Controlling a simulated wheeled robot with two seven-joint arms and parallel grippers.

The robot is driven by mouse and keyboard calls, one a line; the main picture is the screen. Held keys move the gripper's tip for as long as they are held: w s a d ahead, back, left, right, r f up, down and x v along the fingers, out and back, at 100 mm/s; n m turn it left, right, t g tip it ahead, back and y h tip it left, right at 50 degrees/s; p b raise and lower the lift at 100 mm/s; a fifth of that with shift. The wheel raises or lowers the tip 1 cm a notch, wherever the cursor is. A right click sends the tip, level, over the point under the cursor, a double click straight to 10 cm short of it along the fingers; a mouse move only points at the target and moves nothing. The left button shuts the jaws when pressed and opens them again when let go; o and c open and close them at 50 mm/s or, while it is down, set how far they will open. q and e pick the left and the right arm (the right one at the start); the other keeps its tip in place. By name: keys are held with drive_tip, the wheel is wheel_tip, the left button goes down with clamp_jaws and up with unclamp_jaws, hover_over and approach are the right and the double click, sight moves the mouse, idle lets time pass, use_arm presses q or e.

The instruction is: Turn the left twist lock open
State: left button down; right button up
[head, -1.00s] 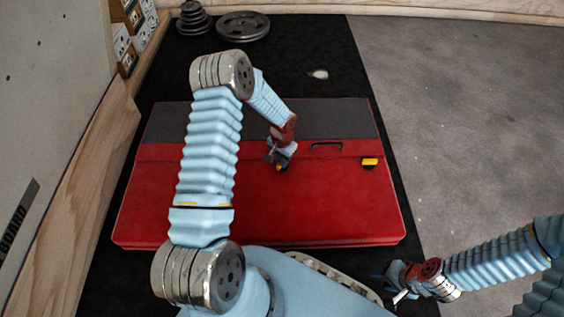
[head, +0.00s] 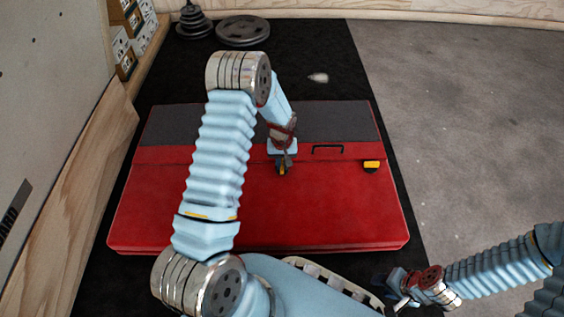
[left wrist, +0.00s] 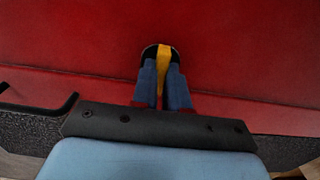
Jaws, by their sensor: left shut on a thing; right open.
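A large red case (head: 310,215) with a dark grey back strip lies on the black mat. My left gripper (head: 282,165) is at the case's front seam, left of the black handle. In the left wrist view my left gripper (left wrist: 161,86) is shut on the yellow grip of the left twist lock (left wrist: 163,58), whose black round base shows around it. The yellow grip points straight away from the wrist there. The right twist lock (head: 371,166), yellow and black, sits right of the handle. My right gripper (head: 392,287) is open at the lower right, apart from the case.
The black handle (head: 328,148) stands between the two locks; it also shows at the left of the left wrist view (left wrist: 40,104). Weight plates (head: 243,31) lie behind the case. Grey floor at right is clear.

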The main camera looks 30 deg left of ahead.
sight(282, 165)
idle(0.5)
use_arm(q)
drive_tip(key=c, duration=1.1)
unclamp_jaws()
drive_tip(key=shift+c, duration=0.2)
drive_tip(key=shift+r, duration=0.1)
wheel_tip(282, 165, up, 14)
drive_tip(key=p, duration=0.3)
drive_tip(key=shift+s, duration=0.1)
